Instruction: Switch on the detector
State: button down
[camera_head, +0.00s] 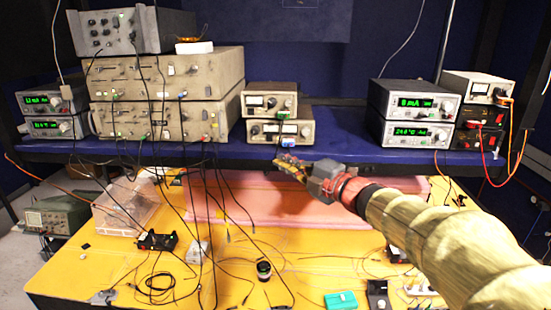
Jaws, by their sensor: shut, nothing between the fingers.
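No label that I can read tells which device is the detector. My gripper (280,163) is shut and empty, in front of the shelf's front edge and below the middle pair of beige meter boxes, the upper (270,100) and the lower (280,131). A small blue part (288,142) shows just above the fingertips; I cannot tell whether they touch. Two units with lit green displays (416,101) stand on the shelf at right.
A dark blue shelf (345,145) carries several instruments with hanging cables. Below are a yellow table (240,290), pink foam (240,195), a clear box (127,207), a small black cylinder (264,271) and a teal box (341,300). My arm covers the right side.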

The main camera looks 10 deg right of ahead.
jog(key=v, duration=0.4)
jog(key=shift+a+f, duration=0.1)
jog(key=shift+w, duration=0.1)
